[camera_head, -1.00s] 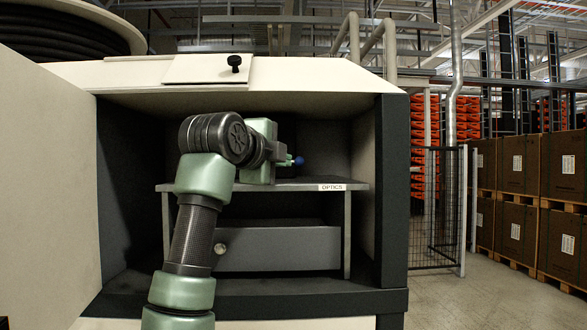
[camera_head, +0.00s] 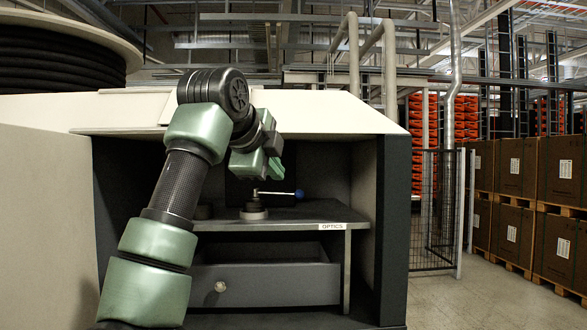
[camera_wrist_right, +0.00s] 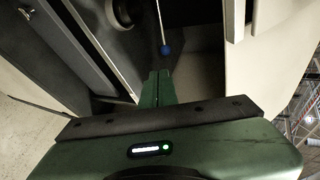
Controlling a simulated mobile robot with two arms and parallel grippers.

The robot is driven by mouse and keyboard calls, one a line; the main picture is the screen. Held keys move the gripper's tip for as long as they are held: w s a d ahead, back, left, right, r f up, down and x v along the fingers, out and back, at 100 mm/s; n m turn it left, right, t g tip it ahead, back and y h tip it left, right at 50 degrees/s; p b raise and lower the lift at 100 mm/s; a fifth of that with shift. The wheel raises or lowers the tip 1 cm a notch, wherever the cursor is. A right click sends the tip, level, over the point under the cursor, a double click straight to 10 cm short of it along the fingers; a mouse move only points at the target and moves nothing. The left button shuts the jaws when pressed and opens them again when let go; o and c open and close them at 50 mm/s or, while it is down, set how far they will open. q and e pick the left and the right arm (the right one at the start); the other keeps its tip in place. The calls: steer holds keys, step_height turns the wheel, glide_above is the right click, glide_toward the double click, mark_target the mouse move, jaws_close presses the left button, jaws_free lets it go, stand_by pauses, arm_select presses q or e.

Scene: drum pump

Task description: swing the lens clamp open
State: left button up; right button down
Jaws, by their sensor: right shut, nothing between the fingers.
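The lens clamp lever is a thin rod ending in a blue knob (camera_head: 298,194). It points right from a round grey base (camera_head: 254,211) on the shelf marked OPTICS (camera_head: 300,216). My right gripper (camera_head: 274,166) is above the clamp, its fingers shut and empty, apart from the lever. In the right wrist view the shut fingertips (camera_wrist_right: 160,76) are just below the blue knob (camera_wrist_right: 166,49) in the picture, with a gap between them. The rod's far end runs out of the top of that view. My left gripper is not in view.
The shelf stands inside a dark cabinet recess with a pale top (camera_head: 330,112) and a dark right post (camera_head: 393,220). A grey drawer (camera_head: 265,285) with a round knob is below the shelf. A pale panel (camera_head: 45,230) borders the left side.

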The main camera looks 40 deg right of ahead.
steer(key=p, duration=0.7)
glide_toward(298, 195)
steer(key=x, duration=0.5)
steer(key=shift+s+d, duration=0.1)
steer(key=shift+p+x, duration=0.35)
steer(key=shift+x, duration=0.5)
